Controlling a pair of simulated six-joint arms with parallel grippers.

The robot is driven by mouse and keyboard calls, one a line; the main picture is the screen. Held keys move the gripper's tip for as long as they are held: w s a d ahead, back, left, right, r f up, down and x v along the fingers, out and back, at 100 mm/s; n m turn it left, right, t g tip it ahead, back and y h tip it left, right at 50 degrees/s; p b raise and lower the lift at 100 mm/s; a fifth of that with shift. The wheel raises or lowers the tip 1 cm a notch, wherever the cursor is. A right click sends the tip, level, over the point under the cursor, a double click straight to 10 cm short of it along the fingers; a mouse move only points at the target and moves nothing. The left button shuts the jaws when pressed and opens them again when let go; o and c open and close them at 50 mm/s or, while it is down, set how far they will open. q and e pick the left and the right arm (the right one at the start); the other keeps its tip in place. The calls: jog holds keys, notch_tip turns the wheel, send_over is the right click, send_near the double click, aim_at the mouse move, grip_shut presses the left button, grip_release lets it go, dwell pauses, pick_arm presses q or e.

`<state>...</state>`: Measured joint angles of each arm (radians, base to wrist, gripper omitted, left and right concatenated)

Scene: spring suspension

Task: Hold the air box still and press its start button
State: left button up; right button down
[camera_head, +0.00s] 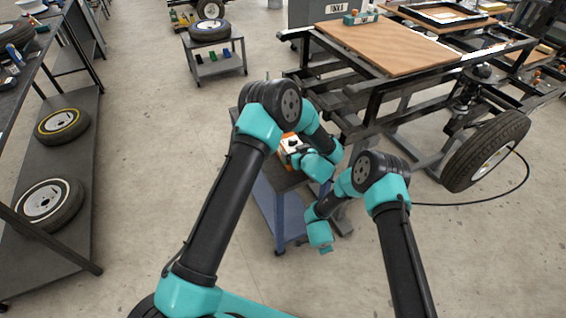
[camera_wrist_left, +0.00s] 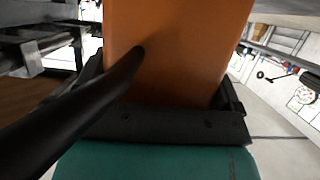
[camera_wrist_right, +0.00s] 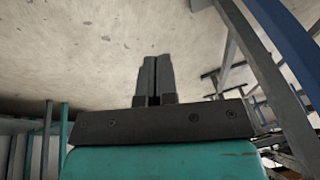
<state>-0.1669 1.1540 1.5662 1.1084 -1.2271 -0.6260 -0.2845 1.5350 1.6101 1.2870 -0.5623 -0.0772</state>
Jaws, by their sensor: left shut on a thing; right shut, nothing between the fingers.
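The air box (camera_head: 285,141) is orange with a light face and stands on a small blue cart (camera_head: 267,205). My left arm hides part of it. In the left wrist view its orange side (camera_wrist_left: 185,45) fills the upper middle, and my left gripper is shut on it, one dark finger lying across that side. I cannot make out the start button. My right gripper's fingers (camera_wrist_right: 154,78) are together and empty. In the head view the right wrist is over the floor just right of the cart, apart from the box.
A wheeled trailer frame with a wooden top (camera_head: 388,45) stands at the right, its tire (camera_head: 487,152) near my right arm. A black hose (camera_head: 480,202) lies on the floor. A shelf with wheels (camera_head: 55,200) is at the left. The floor between is clear.

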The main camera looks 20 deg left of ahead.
jog(key=s+a+f+m+h, duration=0.1)
jog(key=s+a+f+m, duration=0.2)
jog(key=a, duration=0.8)
jog(key=s+a+f+m+h, duration=0.1)
jog(key=a+f+m, duration=0.3)
jog(key=a, duration=0.7)
jog(key=w+a+r+h, duration=0.1)
jog(key=w+a+r, duration=0.2)
jog(key=r, duration=0.7)
jog(key=w+a+r+t+h, duration=0.1)
jog(key=w+a+r, duration=0.3)
jog(key=r, duration=0.6)
jog(key=w+a+r+t+h, duration=0.1)
jog(key=w+a+r, duration=0.3)
jog(key=r, duration=0.6)
jog(key=shift+w+a+r+n, duration=0.2)
jog(key=shift+w+r+n, duration=0.15)
jog(key=shift+w, duration=0.6)
jog(key=shift+w+d, duration=0.1)
jog(key=shift+w, duration=0.05)
jog(key=shift+w+d, duration=3)
jog(key=shift+d, duration=0.05)
jog(key=shift+w+d, duration=0.1)
jog(key=shift+w+d, duration=0.15)
jog(key=shift+w, duration=0.05)
